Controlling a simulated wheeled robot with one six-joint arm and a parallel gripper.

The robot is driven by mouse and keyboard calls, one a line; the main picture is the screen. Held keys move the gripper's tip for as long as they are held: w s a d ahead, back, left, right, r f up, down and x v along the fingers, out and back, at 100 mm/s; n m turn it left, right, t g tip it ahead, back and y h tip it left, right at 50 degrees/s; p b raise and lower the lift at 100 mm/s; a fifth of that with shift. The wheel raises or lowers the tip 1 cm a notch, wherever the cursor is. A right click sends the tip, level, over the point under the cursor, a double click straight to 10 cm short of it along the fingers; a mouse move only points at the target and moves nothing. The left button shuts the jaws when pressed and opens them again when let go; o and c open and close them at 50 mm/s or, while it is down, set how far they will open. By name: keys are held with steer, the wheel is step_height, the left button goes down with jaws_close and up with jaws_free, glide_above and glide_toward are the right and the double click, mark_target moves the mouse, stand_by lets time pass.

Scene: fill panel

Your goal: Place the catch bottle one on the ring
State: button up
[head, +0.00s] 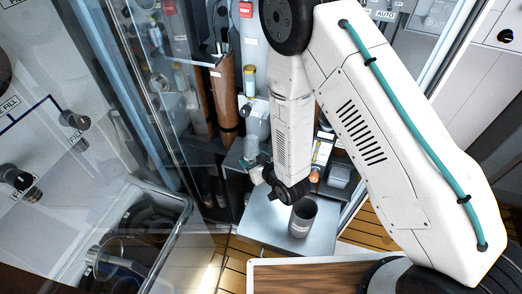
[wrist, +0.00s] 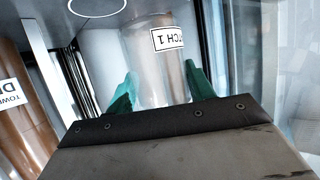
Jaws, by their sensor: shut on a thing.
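The catch bottle one is a clear, hollow cylinder (wrist: 150,68) in the wrist view, with a white label that reads "CH 1" upside down in part. My gripper (wrist: 160,88) has its teal fingers on either side of the bottle and is shut on it. In the head view my gripper (head: 252,163) is small, in front of the rig at the middle. A clear vessel just above it there looks like the held bottle, but its outline is unclear. A white ring (wrist: 97,8) is partly visible on a grey surface at the top left of the wrist view, apart from the bottle.
A dark grey cup (head: 303,217) stands on a metal shelf (head: 265,220) below my gripper in the head view. A brown column (head: 224,95) stands behind. Glass panels (head: 150,90) rise at the left. A labelled brown cylinder (wrist: 22,125) is at the wrist view's left.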

steer(key=w+f, duration=0.1)
steer(key=w+d+f, duration=0.1)
steer(key=w, duration=0.1)
steer(key=w+d, duration=0.1)
steer(key=w, duration=0.1)
steer(key=shift+f, duration=0.4)
steer(key=w+f, duration=0.1)
steer(key=w+d+f, duration=0.1)
steer(key=shift+w+f, duration=0.15)
steer(key=shift+w, duration=0.15)
steer(key=shift+a, duration=0.1)
steer(key=o, duration=1)
steer(key=shift+f, duration=0.1)
steer(key=shift+s+r, duration=0.1)
steer(key=shift+r, duration=0.1)
steer(key=v, duration=0.7)
steer(key=shift+d, duration=0.2)
